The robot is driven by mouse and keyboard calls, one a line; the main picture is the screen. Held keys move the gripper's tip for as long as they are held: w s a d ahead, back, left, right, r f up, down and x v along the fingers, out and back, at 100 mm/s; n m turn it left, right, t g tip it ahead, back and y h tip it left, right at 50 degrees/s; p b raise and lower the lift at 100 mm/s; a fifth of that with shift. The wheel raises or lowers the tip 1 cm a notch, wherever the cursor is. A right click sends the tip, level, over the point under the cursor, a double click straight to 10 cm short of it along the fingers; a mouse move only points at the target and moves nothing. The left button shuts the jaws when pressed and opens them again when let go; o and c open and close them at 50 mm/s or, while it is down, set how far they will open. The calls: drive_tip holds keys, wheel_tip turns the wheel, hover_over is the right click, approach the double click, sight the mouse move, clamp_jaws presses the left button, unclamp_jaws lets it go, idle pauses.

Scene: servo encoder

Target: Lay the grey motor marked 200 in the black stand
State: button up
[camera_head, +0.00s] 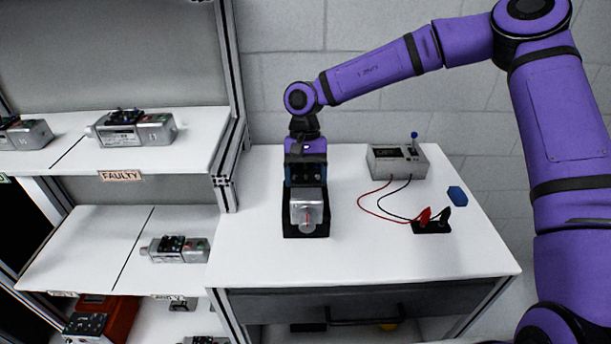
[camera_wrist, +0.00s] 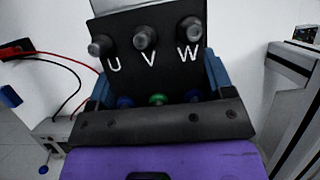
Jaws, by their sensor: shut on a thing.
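A grey motor (camera_head: 307,207) sits in or just over the black stand (camera_head: 291,230) on the white bench, with its shaft end facing the front. My gripper (camera_head: 306,178) is above its rear part, pointing down, with its blue fingers on either side. In the wrist view the motor's black terminal plate (camera_wrist: 148,62) with three posts and the letters U, V, W lies between the blue fingers, and my gripper is shut on it. The mark 200 cannot be read. My gripper hides whether the motor rests fully on the stand.
Shelves at left hold other grey motors (camera_head: 135,129) (camera_head: 176,249) and a FAULTY label (camera_head: 121,176). The bench front is clear.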

drive_tip(key=shift+f, duration=1.25)
idle(0.6)
drive_tip(key=o, duration=1.3)
drive_tip(key=shift+f, duration=0.1)
drive_tip(key=v, duration=1.1)
